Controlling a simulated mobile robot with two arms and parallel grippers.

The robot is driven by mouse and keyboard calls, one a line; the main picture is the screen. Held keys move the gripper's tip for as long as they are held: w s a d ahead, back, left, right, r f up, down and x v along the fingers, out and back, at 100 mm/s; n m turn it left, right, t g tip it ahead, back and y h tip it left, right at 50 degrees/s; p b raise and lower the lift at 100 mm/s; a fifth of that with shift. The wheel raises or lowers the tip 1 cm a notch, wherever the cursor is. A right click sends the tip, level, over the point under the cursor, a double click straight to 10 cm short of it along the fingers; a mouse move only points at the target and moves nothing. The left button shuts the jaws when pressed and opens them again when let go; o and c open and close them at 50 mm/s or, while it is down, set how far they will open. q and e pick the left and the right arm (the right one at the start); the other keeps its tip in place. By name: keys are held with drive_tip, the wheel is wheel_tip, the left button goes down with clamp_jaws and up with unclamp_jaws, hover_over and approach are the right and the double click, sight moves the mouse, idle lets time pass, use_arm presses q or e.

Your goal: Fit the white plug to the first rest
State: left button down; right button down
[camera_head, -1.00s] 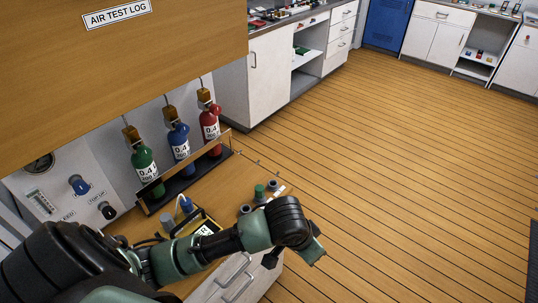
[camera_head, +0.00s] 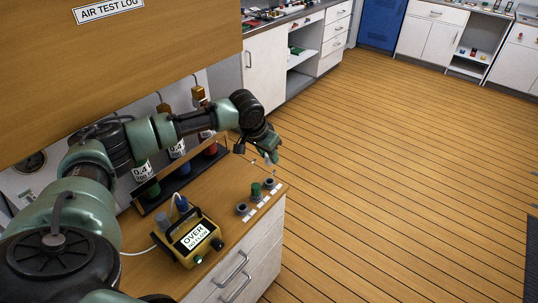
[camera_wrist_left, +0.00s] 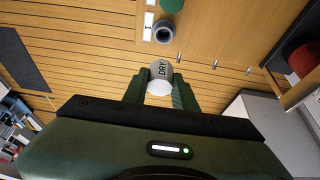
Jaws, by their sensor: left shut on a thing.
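My left gripper (camera_head: 271,157) is above the far right corner of the wooden counter. In the left wrist view it (camera_wrist_left: 160,88) is shut on the white plug (camera_wrist_left: 160,72), whose grey band reads DRY. A row of rests runs along the counter's right edge. The empty ring-shaped rest at the far end (camera_head: 270,184) shows in the wrist view (camera_wrist_left: 164,32) just beyond the plug, apart from it; its label seems to read 1. A green plug (camera_head: 256,191) stands in the middle rest. The near rest (camera_head: 241,209) is an open ring. My right gripper is out of view.
A yellow meter (camera_head: 190,238) reading OVER NO FLOW stands on the counter, with a blue-topped piece (camera_head: 182,204) and a grey one (camera_head: 163,220) behind it. Bottles stand in a rack (camera_head: 185,183), partly hidden by my arm. The floor to the right is clear.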

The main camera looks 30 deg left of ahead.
sight(267, 164)
use_arm(q)
drive_tip(key=shift+s+r+p, duration=0.1)
drive_tip(key=shift+r+p, duration=0.15)
drive_tip(key=shift+p, duration=0.6)
drive_tip(key=shift+f+b, duration=0.4)
drive_tip(key=shift+f, duration=0.3)
drive_tip(key=shift+f+b, duration=0.8)
drive_tip(key=shift+f, duration=1.6)
drive_tip(key=shift+r+p, duration=0.1)
drive_tip(key=shift+p, duration=0.35)
drive_tip(key=shift+p, duration=0.3)
